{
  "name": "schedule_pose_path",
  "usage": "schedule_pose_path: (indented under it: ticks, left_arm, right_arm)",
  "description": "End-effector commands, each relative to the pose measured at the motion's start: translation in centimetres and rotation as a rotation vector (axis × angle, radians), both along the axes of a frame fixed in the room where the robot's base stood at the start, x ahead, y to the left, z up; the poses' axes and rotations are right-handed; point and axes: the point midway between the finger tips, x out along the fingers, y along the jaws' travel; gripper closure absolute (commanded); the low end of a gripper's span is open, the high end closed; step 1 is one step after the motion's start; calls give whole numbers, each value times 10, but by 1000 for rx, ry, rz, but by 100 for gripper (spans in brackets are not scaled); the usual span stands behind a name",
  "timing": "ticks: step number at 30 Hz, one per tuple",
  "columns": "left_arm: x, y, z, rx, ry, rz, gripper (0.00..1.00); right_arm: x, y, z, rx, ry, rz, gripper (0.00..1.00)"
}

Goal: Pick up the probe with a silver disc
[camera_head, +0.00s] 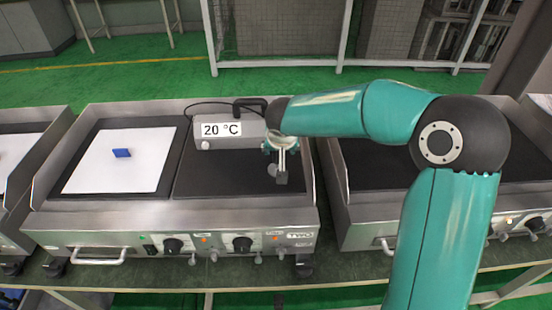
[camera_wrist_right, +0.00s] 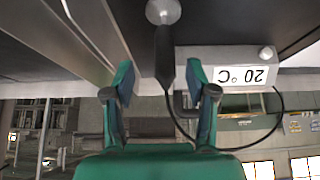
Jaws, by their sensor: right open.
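The probe's silver disc (camera_wrist_right: 163,11) shows at the top of the right wrist view, with its dark handle (camera_wrist_right: 163,50) running down from it. A thin black cable leads from the handle towards the meter. In the wrist view my right gripper (camera_wrist_right: 160,75) is open, with one finger on each side of the handle's narrow end. Contact is not visible, and the arm and gripper hide most of the handle in the head view. My left gripper is not in view.
The grey meter (camera_head: 219,129) reads 20 °C and stands at the back of the middle griddle (camera_head: 100,218). A white sheet (camera_head: 115,162) with a small blue block (camera_head: 121,153) lies on its left side. Another griddle (camera_head: 355,213) stands to the right.

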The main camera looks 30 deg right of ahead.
Motion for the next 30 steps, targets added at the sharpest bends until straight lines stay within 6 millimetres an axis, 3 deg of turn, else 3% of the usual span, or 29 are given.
schedule_pose_path:
  ticks: [21,29,30]
  left_arm:
    - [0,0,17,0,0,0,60]
    - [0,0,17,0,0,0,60]
    - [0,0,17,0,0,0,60]
  right_arm:
    - [41,-16,-60,1,1,0,43]
    - [42,-17,-63,0,-1,2,43]
    - [42,-17,-63,0,-1,3,48]
